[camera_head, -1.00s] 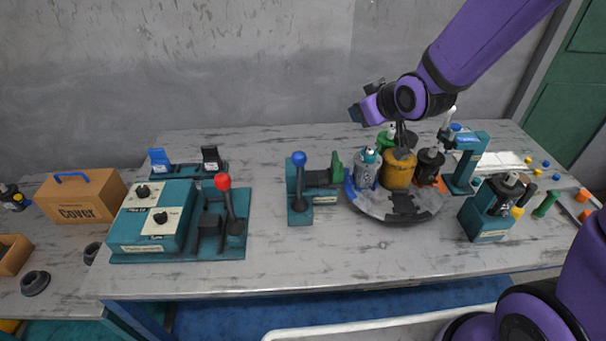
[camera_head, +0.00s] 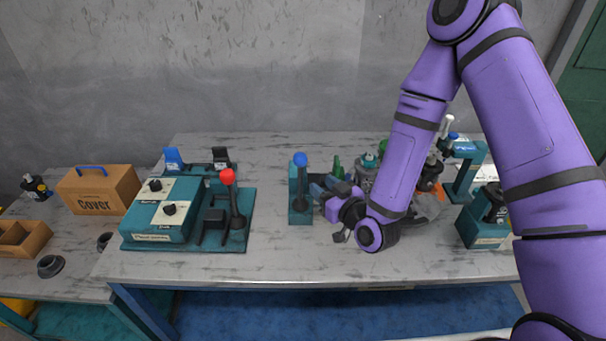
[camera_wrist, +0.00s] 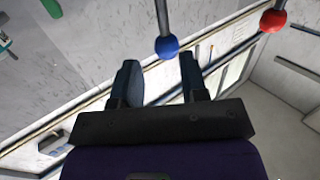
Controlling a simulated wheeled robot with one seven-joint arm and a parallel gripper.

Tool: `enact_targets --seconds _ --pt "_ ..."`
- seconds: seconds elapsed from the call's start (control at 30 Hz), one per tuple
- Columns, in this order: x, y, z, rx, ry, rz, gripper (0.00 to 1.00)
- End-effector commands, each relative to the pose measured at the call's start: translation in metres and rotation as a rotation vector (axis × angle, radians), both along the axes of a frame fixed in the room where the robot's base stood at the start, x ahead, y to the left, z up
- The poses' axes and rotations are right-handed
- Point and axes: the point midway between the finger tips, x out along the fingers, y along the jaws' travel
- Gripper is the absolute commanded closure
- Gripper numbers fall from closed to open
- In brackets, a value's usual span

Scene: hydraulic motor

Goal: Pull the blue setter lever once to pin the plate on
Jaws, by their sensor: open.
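The blue setter lever (camera_head: 300,160) stands upright with its ball knob on top, on a small teal base (camera_head: 300,215) in the middle of the table. My gripper (camera_head: 318,187) is just right of the lever in the head view, its fingers pointing left toward the shaft. In the wrist view the blue ball (camera_wrist: 167,46) and its shaft appear just beyond the fingertips, roughly between the lines of the two open fingers (camera_wrist: 160,75). I cannot tell whether a finger touches the lever. My forearm hides most of the round turntable and the parts on it.
A cardboard cover box (camera_head: 100,190) sits far left. Teal stands (camera_head: 485,225) are at the right. The table between the two levers is clear.

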Motion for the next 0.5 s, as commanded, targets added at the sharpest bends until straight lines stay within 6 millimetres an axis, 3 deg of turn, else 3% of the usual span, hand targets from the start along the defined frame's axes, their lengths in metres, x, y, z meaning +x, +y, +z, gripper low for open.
enact_targets --seconds 0.27,0.5 --pt "-0.006 0.004 -0.009 0.049 -0.026 -0.017 0.6" --pt "0.021 0.02 -0.008 0.05 -0.029 -0.018 0.6"
